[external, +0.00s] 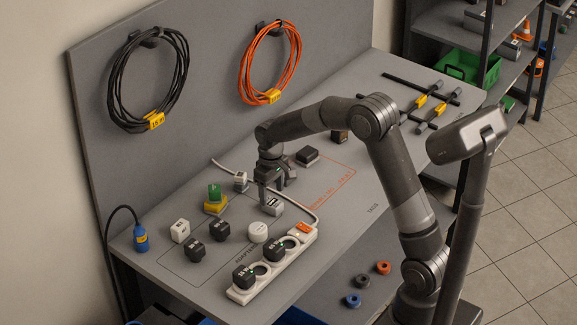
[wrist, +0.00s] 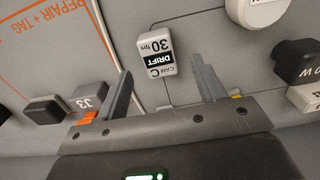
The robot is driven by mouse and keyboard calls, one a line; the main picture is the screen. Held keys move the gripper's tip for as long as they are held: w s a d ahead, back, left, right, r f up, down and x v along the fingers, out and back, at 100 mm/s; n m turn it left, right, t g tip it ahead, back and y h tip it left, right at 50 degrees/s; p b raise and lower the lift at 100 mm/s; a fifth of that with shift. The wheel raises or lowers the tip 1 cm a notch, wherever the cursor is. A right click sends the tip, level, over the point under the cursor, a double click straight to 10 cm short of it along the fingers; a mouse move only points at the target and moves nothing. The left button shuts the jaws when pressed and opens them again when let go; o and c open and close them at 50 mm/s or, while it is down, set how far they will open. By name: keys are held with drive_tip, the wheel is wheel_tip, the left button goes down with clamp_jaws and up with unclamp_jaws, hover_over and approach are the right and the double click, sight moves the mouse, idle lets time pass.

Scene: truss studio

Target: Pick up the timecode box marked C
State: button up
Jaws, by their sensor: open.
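The timecode box marked C (wrist: 157,52) is a small white box with a black and white label reading CAM C, DRIFT, 30 fps. It lies on the grey bench just beyond my fingertips, between them in the wrist view. In the external view the white box (external: 272,207) is directly below my gripper (external: 273,193), partly overlapped by the fingers. My gripper, also in the wrist view (wrist: 162,66), is open and empty. Its fingers point down toward the bench. I cannot tell the exact height gap to the box.
A white round puck (external: 258,232), black adapters (external: 221,230) and a white power strip (external: 270,266) stand near the box. A green and yellow stack (external: 215,199) stands to the left. A black block (external: 307,156) lies behind.

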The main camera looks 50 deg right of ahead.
sight(272, 202)
wheel_tip(272, 202, down, 5)
idle(0.3)
drive_tip(key=shift+c, duration=0.5)
drive_tip(key=c, duration=1)
drive_tip(key=shift+r, duration=0.15)
